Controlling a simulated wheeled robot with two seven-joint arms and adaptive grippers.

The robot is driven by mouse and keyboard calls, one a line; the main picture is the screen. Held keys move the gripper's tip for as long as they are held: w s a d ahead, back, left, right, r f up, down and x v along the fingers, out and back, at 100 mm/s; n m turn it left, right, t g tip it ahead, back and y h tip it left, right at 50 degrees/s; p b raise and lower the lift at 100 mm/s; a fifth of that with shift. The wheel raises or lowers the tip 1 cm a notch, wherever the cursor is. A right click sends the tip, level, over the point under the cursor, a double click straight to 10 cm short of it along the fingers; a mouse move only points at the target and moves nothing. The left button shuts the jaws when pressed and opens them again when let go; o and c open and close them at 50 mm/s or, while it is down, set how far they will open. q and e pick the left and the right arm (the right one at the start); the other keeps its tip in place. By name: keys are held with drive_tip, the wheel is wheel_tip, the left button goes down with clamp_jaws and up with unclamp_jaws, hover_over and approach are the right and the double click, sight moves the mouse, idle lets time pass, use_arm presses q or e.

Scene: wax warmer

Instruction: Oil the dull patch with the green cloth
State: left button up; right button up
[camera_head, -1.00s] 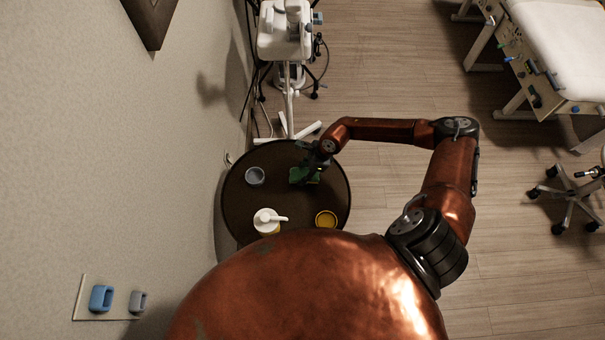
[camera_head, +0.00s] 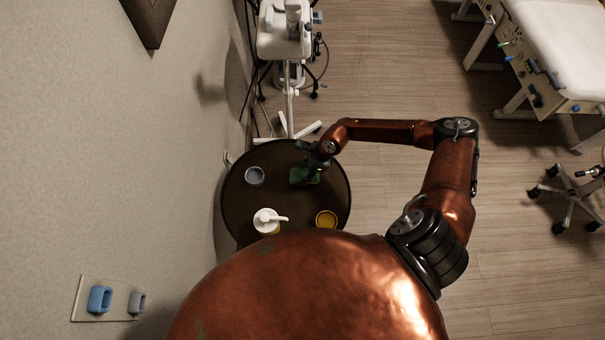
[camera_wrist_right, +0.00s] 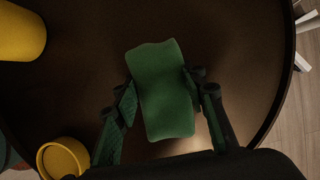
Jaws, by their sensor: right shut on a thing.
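The green cloth (camera_head: 299,177) is at the upper right part of the round dark table (camera_head: 280,195). In the right wrist view the green cloth (camera_wrist_right: 165,90) is a soft folded block between the two fingers of my right gripper (camera_wrist_right: 161,84). My right gripper (camera_head: 311,172) is shut on it, low over the table top. I cannot tell if the cloth touches the table. I cannot make out the dull patch for sure; a paler brown area shows beside the cloth's lower end. My left gripper is not in view.
On the table stand a grey cup (camera_head: 254,176), a white-topped pump container (camera_head: 267,219) and a round yellow dish (camera_head: 326,219). A white wheeled stand (camera_head: 285,35) is beyond the table.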

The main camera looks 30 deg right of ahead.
sight(299, 190)
drive_tip(key=shift+f+b, duration=0.3)
drive_tip(key=shift+f, duration=0.25)
idle(0.5)
drive_tip(key=shift+s+a+r+p, duration=0.1)
drive_tip(key=shift+s+a+p, duration=0.25)
drive_tip(key=shift+s+p, duration=0.25)
drive_tip(key=shift+s+a+r+p, duration=0.1)
drive_tip(key=shift+s+a+p, duration=0.25)
drive_tip(key=shift+s+p, duration=0.2)
drive_tip(key=shift+s+a+p, duration=0.5)
drive_tip(key=shift+s+p, duration=0.15)
drive_tip(key=shift+s, duration=0.05)
drive_tip(key=shift+s+f, duration=0.15)
